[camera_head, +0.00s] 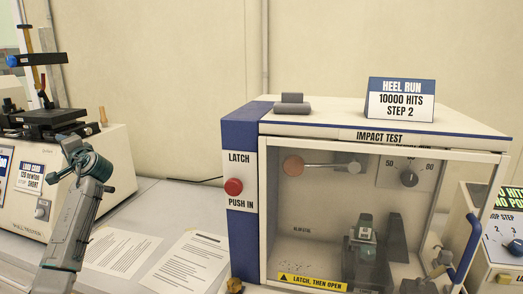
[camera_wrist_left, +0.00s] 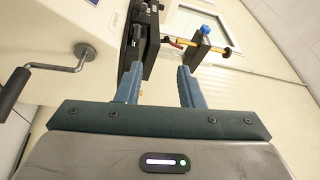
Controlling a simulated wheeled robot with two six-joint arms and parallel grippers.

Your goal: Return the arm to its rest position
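In the left wrist view my left gripper (camera_wrist_left: 160,85) shows two blue-grey fingers standing apart with nothing held between them. In the head view my left arm rises from the lower left, in front of the white pull tester (camera_head: 120,160) at the left. I cannot make out its fingertips clearly in that view. My right gripper does not show clearly in either view.
An impact test cabinet (camera_head: 380,140) with a red latch button (camera_head: 233,187) stands at centre right. A small dark clamp fixture (camera_head: 362,240) sits inside. Printed sheets (camera_head: 185,260) lie on the table between the machines. A crank handle (camera_wrist_left: 60,68) shows left of the fingers.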

